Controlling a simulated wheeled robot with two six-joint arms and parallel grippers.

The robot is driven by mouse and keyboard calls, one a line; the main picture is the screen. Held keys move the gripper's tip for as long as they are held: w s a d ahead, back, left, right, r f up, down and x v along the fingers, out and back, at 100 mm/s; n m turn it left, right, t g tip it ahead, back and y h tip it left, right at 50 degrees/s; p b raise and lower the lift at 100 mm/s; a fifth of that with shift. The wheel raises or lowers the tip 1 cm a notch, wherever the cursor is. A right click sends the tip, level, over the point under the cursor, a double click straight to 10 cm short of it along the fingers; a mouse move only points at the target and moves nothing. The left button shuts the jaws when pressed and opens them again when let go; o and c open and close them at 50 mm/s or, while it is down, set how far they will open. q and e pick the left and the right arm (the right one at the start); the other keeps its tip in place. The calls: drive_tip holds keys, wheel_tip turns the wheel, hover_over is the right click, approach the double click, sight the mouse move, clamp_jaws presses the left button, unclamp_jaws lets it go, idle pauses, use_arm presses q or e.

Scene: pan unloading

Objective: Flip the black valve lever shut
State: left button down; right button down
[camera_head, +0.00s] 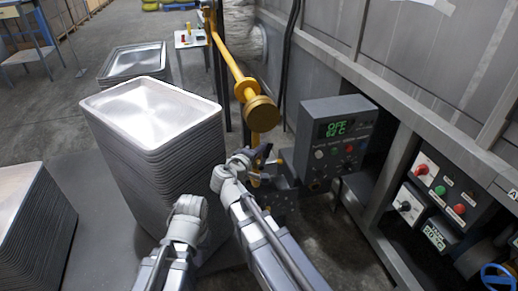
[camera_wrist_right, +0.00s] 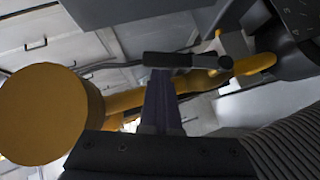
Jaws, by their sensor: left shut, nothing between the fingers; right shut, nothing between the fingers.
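The black valve lever (camera_wrist_right: 180,60) shows in the right wrist view as a short dark bar lying nearly level, next to a yellow pipe (camera_wrist_right: 125,100). My right gripper (camera_wrist_right: 161,78) is shut and empty, its tips close to the lever's left end; I cannot tell if they touch. In the head view my right gripper (camera_head: 262,155) is beside the yellow pipe, left of the grey control box, and the lever is hard to make out there. My left gripper (camera_head: 188,205) is shut, in front of the tray stack and away from the valve.
A tall stack of metal trays (camera_head: 150,112) stands left of the valve, with more stacks at left and behind. The control box (camera_head: 337,135) displays "OFF" at right. A yellow pipe with a round end cap (camera_head: 262,112) rises beside my right gripper. Wall panels line the right.

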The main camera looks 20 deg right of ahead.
drive_tip(key=d+p, duration=0.1)
drive_tip(key=m+y+p, duration=0.1)
drive_tip(key=d+g+p, duration=0.1)
drive_tip(key=shift+d+r+m+y+p, duration=0.25)
drive_tip(key=shift+d+m+y+p, duration=0.05)
drive_tip(key=shift+d+p, duration=0.05)
drive_tip(key=d+f+m+g+y, duration=0.1)
drive_tip(key=d+f+m+y, duration=0.2)
drive_tip(key=d+f+y, duration=0.3)
drive_tip(key=shift+w+d+m+y, duration=0.15)
drive_tip(key=shift+d+m+y, duration=0.15)
drive_tip(key=shift+d+m, duration=0.1)
drive_tip(key=shift+f, duration=0.15)
idle(0.6)
